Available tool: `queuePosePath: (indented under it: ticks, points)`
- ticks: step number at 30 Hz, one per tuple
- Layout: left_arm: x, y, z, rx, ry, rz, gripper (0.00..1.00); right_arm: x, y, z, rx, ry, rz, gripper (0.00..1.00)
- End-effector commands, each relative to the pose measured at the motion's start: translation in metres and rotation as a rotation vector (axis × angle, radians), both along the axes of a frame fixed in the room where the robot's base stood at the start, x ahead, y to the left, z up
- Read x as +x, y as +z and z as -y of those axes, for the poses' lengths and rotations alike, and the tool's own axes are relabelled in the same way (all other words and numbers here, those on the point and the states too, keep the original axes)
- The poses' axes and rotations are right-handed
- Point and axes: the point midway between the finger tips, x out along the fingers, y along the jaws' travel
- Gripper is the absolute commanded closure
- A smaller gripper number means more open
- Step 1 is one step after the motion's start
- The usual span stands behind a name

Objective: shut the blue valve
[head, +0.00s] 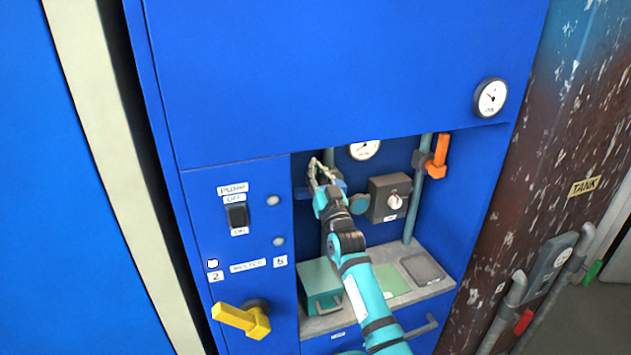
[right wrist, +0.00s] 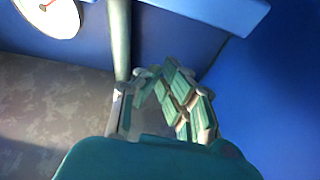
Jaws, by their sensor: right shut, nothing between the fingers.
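The blue valve (head: 342,186) is at the upper left of the recess in the blue cabinet. My right gripper (head: 317,164) is in front of it and hides much of it, so its exact angle is hard to tell. In the right wrist view a blue bar (right wrist: 215,10), which looks like the valve's handle, crosses the top above a grey-green pipe (right wrist: 119,42). My right gripper (right wrist: 160,78) is shut there with nothing between its fingers, below the bar. I cannot tell whether they touch. My left gripper is not in view.
An orange valve (head: 438,155) stands upright on the right pipe. A grey box with a knob (head: 390,198) and a gauge (head: 364,150) sit nearby. A green box (head: 318,285) stands on the recess shelf. A yellow handle (head: 240,319) sticks out at the lower left.

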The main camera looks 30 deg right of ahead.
Motion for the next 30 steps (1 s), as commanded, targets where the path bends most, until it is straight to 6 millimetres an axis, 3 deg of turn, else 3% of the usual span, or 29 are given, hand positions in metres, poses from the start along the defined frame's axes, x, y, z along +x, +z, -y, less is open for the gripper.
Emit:
queuePosePath:
  ticks: [1, 6, 20, 26, 30]
  points:
    - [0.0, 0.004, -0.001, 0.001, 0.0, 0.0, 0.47, -0.001, -0.016, -0.002, 0.002, 0.002, -0.016, 1.0]
    - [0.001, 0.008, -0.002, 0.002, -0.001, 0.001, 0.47, -0.001, -0.034, -0.004, 0.001, 0.002, -0.011, 1.0]
    - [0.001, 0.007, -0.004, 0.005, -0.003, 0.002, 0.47, -0.002, -0.043, -0.004, 0.0, 0.001, -0.01, 1.0]
    - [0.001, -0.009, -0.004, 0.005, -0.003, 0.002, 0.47, -0.001, -0.06, -0.007, -0.09, 0.002, -0.034, 1.0]
    - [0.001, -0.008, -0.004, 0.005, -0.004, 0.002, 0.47, -0.001, -0.062, -0.008, -0.119, 0.002, -0.044, 1.0]
